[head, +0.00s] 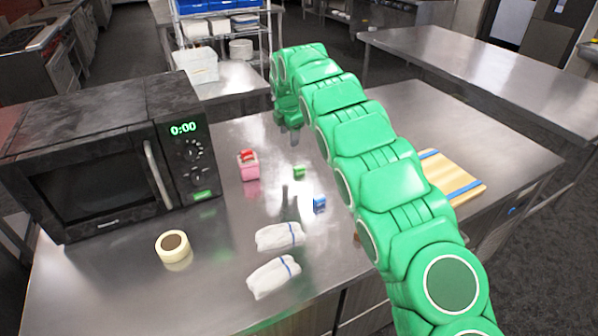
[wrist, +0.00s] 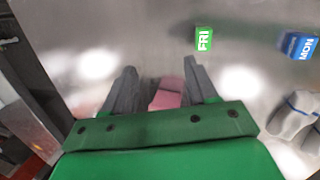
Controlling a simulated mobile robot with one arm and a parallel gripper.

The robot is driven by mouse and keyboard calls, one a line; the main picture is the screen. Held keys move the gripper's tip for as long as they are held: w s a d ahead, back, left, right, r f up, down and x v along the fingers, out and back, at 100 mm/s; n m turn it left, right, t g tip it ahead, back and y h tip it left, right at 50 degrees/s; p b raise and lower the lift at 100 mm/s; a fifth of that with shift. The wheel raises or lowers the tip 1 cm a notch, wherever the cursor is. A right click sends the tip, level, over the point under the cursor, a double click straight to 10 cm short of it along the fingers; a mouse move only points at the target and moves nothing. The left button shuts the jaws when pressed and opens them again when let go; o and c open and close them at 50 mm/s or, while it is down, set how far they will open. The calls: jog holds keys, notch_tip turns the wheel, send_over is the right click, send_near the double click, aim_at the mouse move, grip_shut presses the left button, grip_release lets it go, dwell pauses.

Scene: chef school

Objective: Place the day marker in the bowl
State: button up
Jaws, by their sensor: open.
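A small green day marker reading FRI (wrist: 204,39) lies on the steel table, also in the head view (head: 299,172). A blue day marker reading MON (wrist: 299,46) lies nearer the front of the table, also in the head view (head: 319,204). My gripper (wrist: 160,68) is open. In the head view my gripper (head: 294,137) hangs over the table, beyond the markers. A pink block (wrist: 168,93) shows between the fingers in the wrist view; I cannot tell whether they touch it. I cannot make out a bowl in either view.
A pink box with a red top (head: 248,166) stands beside the black microwave (head: 100,165). A tape roll (head: 174,246) and two white cloth bundles (head: 279,236) (head: 273,276) lie in front. A striped wooden board (head: 452,177) is right of my arm, which hides part of the table.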

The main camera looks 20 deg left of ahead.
jog(key=shift+s+d+r+m+g, duration=0.15)
jog(key=shift+s+d+r+g, duration=0.15)
jog(key=shift+d+g, duration=0.45)
jog(key=shift+s+d+r+m+g, duration=0.25)
jog(key=shift+d+g, duration=0.2)
jog(key=shift+d, duration=0.65)
jog(key=shift+s+d+r+m+g, duration=0.1)
jog(key=shift+s+d+r+g, duration=0.2)
jog(key=shift+d+g, duration=0.45)
jog(key=shift+s+d+f, duration=0.1)
jog(key=shift+d+f, duration=0.05)
jog(key=shift+d, duration=0.05)
send_over(300, 167)
jog(key=d, duration=0.1)
jog(key=shift+s+f, duration=0.1)
jog(key=shift+f, duration=3.5)
jog(key=shift+a+f, duration=0.2)
jog(key=shift+f, duration=0.7)
jog(key=shift+a+f, duration=0.15)
jog(key=shift+f, duration=0.7)
jog(key=shift+a+f, duration=0.2)
jog(key=shift+f, duration=0.7)
grip_shut()
